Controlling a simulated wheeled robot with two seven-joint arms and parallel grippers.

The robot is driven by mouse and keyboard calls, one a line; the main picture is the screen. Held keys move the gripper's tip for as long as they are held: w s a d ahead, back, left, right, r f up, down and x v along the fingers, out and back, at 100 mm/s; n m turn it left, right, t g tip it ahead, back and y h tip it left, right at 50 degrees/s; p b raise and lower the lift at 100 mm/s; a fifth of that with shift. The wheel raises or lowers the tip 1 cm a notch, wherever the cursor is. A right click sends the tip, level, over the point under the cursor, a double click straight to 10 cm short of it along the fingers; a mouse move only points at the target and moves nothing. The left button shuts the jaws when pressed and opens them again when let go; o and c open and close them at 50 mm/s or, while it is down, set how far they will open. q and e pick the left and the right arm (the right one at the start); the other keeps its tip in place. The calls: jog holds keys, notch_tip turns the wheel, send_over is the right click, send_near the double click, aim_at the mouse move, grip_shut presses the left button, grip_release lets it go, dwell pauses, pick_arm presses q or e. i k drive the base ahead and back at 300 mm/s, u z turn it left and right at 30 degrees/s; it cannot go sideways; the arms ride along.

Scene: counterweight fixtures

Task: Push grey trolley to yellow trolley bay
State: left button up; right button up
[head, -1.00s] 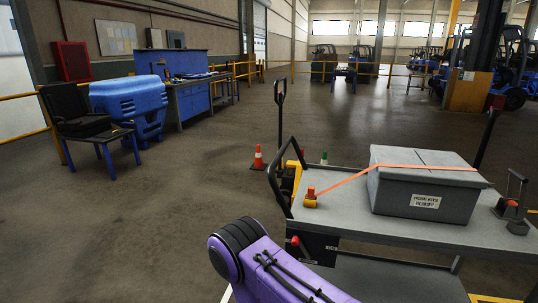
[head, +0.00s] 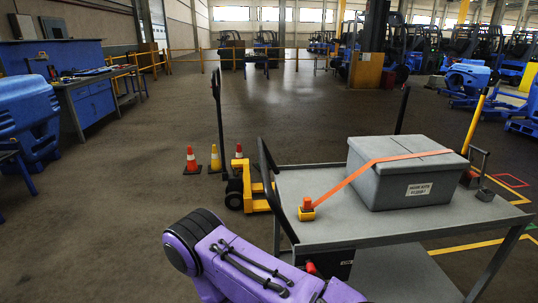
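The grey trolley (head: 312,190) stands close in front of me at the lower right of the head view. Its black push handle (head: 268,175) rises at its left end. A grey lidded box (head: 405,178) sits on its top, with an orange strap (head: 365,172) across it to an orange-and-yellow fitting on the deck. Yellow floor lines (head: 475,245) show to the right of and behind the trolley; whether they mark the yellow bay I cannot tell. A purple link of my arm reaches up from the bottom edge beside the handle end. Neither gripper is visible.
A yellow pallet truck (head: 250,188) and several traffic cones (head: 192,160) stand just beyond the handle. A red floor marking (head: 510,180) lies at the right. A blue workbench (head: 85,100) stands at the left. Open floor stretches behind towards the railings.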

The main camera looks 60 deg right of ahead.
aim_at(380, 254)
jog(key=z, duration=0.55)
jog(key=i, duration=0.8)
jog(key=z, duration=0.8)
